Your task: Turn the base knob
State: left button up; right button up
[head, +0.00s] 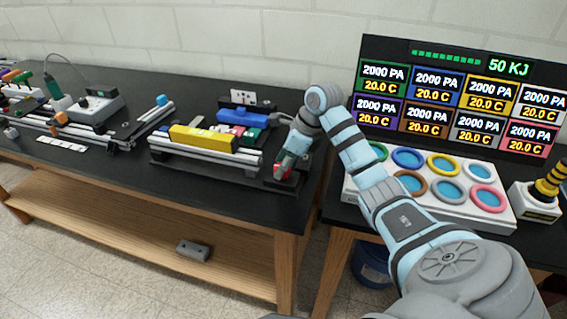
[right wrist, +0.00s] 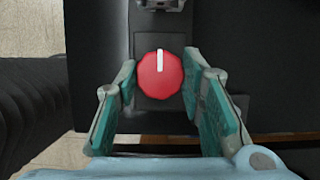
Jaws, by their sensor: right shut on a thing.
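The base knob (right wrist: 160,80) is a round red knob with a white mark pointing straight up in the right wrist view. It sits on a dark plate at the end of the extrusion frame (head: 205,160). My right gripper (right wrist: 164,75) has its teal-padded fingers on either side of the knob, shut on it. In the head view the right gripper (head: 284,166) reaches down to the frame's right end and hides most of the knob. My left gripper is not in view.
A yellow block (head: 203,138) lies on the frame, with a blue block (head: 243,117) behind it. A white panel with coloured rings (head: 445,187) and a dark display board (head: 455,90) stand at right. Another rail assembly and a control box (head: 97,104) are at left.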

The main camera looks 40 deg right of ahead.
jog(key=o, duration=1.1)
jog(key=shift+o, duration=0.2)
jog(key=v, duration=0.7)
jog(key=shift+r, duration=0.25)
jog(key=shift+s+d, duration=0.15)
